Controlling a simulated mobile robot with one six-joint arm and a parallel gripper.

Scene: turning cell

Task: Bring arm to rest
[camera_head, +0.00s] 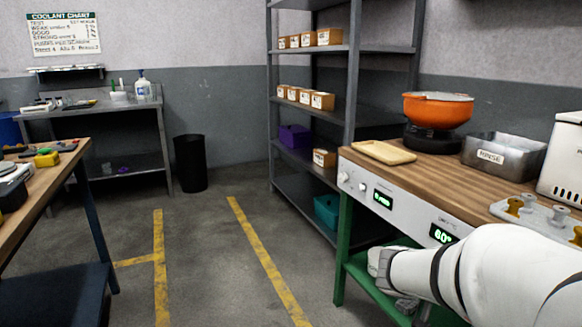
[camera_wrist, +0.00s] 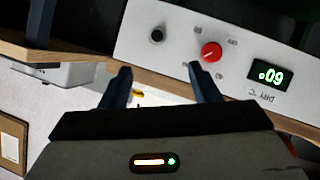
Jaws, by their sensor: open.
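My white arm (camera_head: 500,275) reaches in from the lower right of the head view, in front of the right bench. Its far end is low by the green bench frame, and my fingers are not clear there. In the wrist view my gripper (camera_wrist: 162,80) has its two dark fingers spread apart with nothing between them. Beyond them is a control panel (camera_wrist: 185,52) with a red knob (camera_wrist: 211,52), a black button and a lit green display (camera_wrist: 270,76). The picture is turned over. I cannot tell whether the fingers touch anything.
The right wooden bench (camera_head: 460,180) holds an orange pot (camera_head: 437,110), a rinse tub (camera_head: 490,154) and a wooden tray (camera_head: 384,152). A grey shelf rack (camera_head: 352,75) stands behind it. A workbench (camera_head: 40,195) is at left, a black bin (camera_head: 190,163) further back. The yellow-lined floor between is clear.

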